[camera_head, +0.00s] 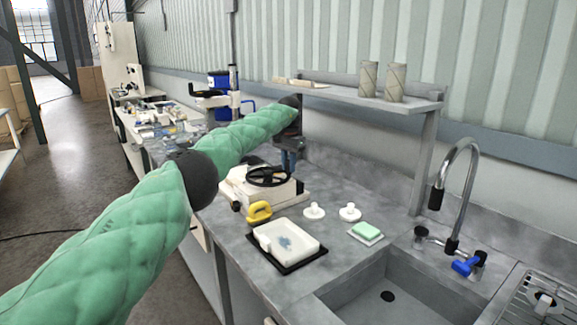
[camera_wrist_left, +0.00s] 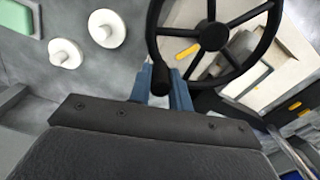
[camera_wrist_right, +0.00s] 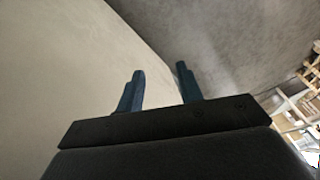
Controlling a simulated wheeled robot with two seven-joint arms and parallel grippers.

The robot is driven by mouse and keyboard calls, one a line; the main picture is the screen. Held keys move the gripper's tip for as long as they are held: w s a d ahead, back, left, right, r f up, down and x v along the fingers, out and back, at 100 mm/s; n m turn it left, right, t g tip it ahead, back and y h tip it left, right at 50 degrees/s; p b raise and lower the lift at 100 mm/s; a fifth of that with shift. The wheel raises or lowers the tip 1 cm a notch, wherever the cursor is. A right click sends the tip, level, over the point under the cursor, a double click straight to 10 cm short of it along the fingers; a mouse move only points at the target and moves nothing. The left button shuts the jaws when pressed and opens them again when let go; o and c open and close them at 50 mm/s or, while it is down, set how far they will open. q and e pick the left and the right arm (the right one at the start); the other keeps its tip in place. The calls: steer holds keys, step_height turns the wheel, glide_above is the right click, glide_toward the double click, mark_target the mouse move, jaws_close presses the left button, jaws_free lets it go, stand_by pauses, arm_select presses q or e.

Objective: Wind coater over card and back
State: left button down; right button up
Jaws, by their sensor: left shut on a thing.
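The coater (camera_head: 240,188) is a white machine on the counter with a black spoked handwheel (camera_head: 268,170) on top. The handwheel also shows large in the left wrist view (camera_wrist_left: 212,36). My left gripper (camera_head: 289,160) is over the far right side of the wheel, pointing down. In the left wrist view its blue fingers (camera_wrist_left: 166,92) are shut on the wheel's black crank knob (camera_wrist_left: 160,76). My right gripper (camera_wrist_right: 160,82) shows only in the right wrist view, its fingers apart with nothing between them. I cannot make out a card for certain.
In front of the coater are a yellow handle-like piece (camera_head: 259,212) and a white block (camera_head: 290,238) with a blue smudge on a black tray (camera_head: 290,266). Two white knobbed pieces (camera_head: 314,212) and a green sponge (camera_head: 367,229) lie right, before the sink (camera_head: 385,300). A shelf (camera_head: 345,92) hangs behind.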

arm_select(q)
steer(key=shift+r, duration=0.1)
stand_by(0.3)
steer(key=c, duration=1.3)
jaws_free()
steer(key=shift+w, duration=0.1)
steer(key=shift+r, duration=3.8)
